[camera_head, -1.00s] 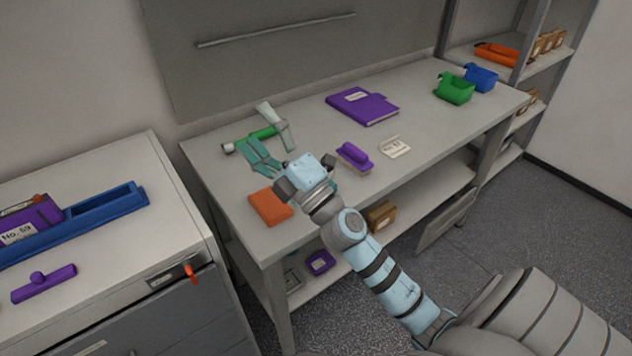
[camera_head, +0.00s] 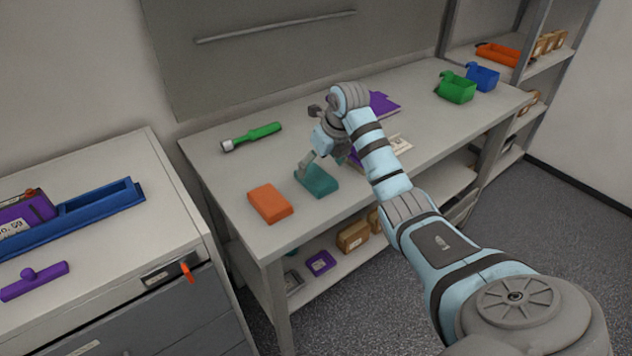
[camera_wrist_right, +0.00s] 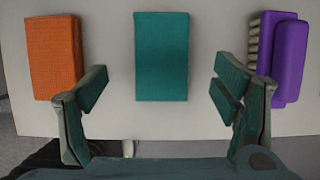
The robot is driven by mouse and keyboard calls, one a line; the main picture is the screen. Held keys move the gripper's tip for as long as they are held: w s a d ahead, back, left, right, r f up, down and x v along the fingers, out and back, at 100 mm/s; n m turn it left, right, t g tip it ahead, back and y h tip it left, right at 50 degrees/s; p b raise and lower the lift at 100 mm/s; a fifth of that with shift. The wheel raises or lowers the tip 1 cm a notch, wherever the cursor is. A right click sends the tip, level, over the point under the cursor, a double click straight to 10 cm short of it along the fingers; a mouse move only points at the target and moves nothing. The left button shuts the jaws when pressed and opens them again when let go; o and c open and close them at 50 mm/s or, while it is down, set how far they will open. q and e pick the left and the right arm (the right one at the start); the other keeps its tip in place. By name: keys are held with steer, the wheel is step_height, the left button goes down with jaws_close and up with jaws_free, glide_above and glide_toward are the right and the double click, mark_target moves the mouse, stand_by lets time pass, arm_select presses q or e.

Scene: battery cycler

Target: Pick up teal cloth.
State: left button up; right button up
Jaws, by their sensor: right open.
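The teal cloth (camera_head: 319,183) is a folded rectangular block lying on the workbench, just right of the orange cloth. In the right wrist view the teal cloth (camera_wrist_right: 161,56) lies centred between the fingers, beyond their tips. My right gripper (camera_head: 325,161) is over the cloth, pointing down. It also shows in the right wrist view (camera_wrist_right: 160,92), open and empty, with one finger on each side. The arm and fingers hide part of the cloth in the head view. My left gripper is not in view.
The orange cloth (camera_head: 270,203) lies left of the teal one. A purple brush (camera_wrist_right: 290,60) lies to its right, mostly behind my arm in the head view. A green-handled tool (camera_head: 252,137) and a purple folder (camera_head: 384,103) lie farther back.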

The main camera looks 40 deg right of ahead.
mark_target(316, 176)
steer(key=x, duration=0.4)
steer(key=shift+s+d+f, duration=0.1)
steer(key=shift+s+f, duration=0.1)
steer(key=shift+f, duration=0.15)
steer(key=shift+w+f, duration=0.1)
steer(key=shift+w, duration=0.1)
steer(key=c, duration=1.2)
step_height(316, 176, up, 20)
steer(key=p, duration=0.2)
steer(key=o, duration=0.5)
steer(key=c, duration=0.4)
